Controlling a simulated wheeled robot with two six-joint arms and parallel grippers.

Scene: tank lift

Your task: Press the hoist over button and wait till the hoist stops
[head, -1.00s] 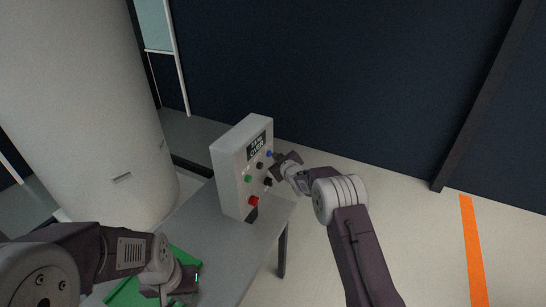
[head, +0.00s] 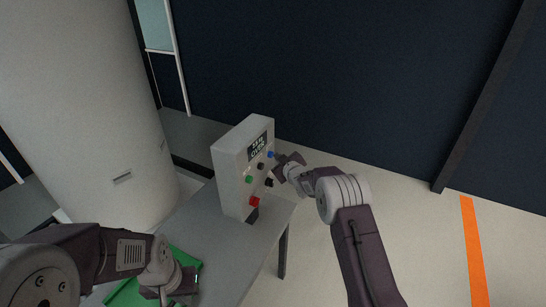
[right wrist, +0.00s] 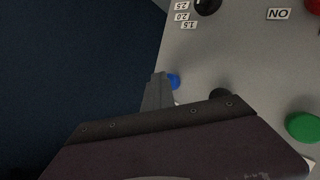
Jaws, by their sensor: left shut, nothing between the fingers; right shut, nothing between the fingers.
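A pale control box (head: 230,180) stands on the grey table, with a small display (head: 257,146) and several coloured buttons on its face. The blue button (head: 270,155) is near the face's upper right; it also shows in the right wrist view (right wrist: 174,81). My right gripper (head: 278,157) is shut and empty, with its tips beside the blue button. In the right wrist view the fingertips (right wrist: 159,77) overlap the button's edge; I cannot tell whether they touch it. My left gripper (head: 186,292) is shut and empty over a green tray. The button labels are not readable in the head view.
The green button (head: 249,179), red button (head: 254,201) and black knobs are close to the blue one. The green tray (head: 126,294) lies on the table (head: 222,243). A large white tank (head: 85,110) stands at the left. Floor to the right is clear.

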